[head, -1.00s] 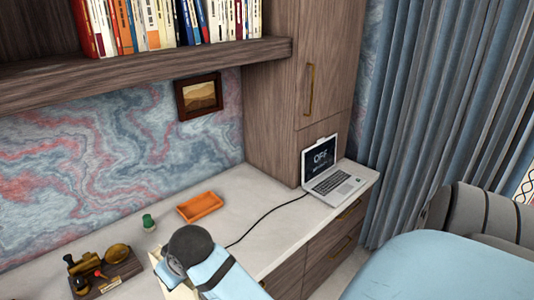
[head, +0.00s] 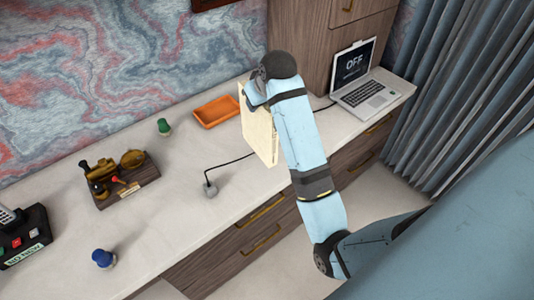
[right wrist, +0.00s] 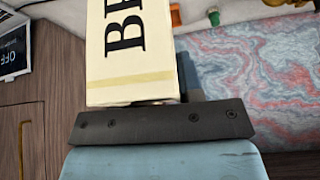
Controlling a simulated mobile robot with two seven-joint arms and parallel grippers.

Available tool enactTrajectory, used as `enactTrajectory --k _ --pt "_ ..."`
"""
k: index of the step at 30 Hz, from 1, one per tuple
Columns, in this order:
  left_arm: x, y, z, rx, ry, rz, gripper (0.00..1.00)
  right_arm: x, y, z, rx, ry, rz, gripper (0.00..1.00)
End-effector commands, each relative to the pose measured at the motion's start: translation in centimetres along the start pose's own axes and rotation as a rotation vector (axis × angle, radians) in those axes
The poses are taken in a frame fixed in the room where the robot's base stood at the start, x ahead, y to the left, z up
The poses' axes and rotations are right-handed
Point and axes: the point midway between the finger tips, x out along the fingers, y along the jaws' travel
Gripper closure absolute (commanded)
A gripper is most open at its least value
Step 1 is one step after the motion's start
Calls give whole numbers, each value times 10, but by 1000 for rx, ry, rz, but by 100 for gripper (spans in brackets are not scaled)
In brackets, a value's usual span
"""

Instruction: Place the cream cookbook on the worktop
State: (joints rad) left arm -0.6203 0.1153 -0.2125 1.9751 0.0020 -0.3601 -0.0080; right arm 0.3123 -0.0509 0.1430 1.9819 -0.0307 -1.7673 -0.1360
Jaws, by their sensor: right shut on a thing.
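The cream cookbook (head: 259,128) is held upright over the white worktop (head: 190,185), beside the orange tray. I cannot tell whether its lower edge touches the worktop. My right gripper (head: 256,92) is shut on the book, mostly hidden behind the wrist in the head view. In the right wrist view the cream cookbook (right wrist: 130,45) shows large black letters and a yellowish band, close against the dark gripper body (right wrist: 160,122). The fingertips are hidden there. My left gripper is not in view.
The orange tray (head: 217,111) lies left of the book, a laptop (head: 360,80) to the right. A grey knob with a black cable (head: 211,190), a green piece (head: 164,127), a pipe stand (head: 125,180), a blue piece (head: 103,258) and a phone (head: 20,235) stand leftward. The front middle is clear.

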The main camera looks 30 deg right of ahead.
Motion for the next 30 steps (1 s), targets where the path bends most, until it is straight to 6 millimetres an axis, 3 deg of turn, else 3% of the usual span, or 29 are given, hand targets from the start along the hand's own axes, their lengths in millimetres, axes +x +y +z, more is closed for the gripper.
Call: enactTrajectory --k 3,9,16,23,30 --pt "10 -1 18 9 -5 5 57 18 30 -30 3 8 -3 100" --pt "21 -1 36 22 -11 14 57 36 71 -72 -24 7 -18 100" --pt "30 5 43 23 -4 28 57 46 96 -102 -67 5 -40 100" --pt "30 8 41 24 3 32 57 56 102 -108 -89 1 -51 100" --pt "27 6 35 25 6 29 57 102 101 -80 -88 -2 -51 100"
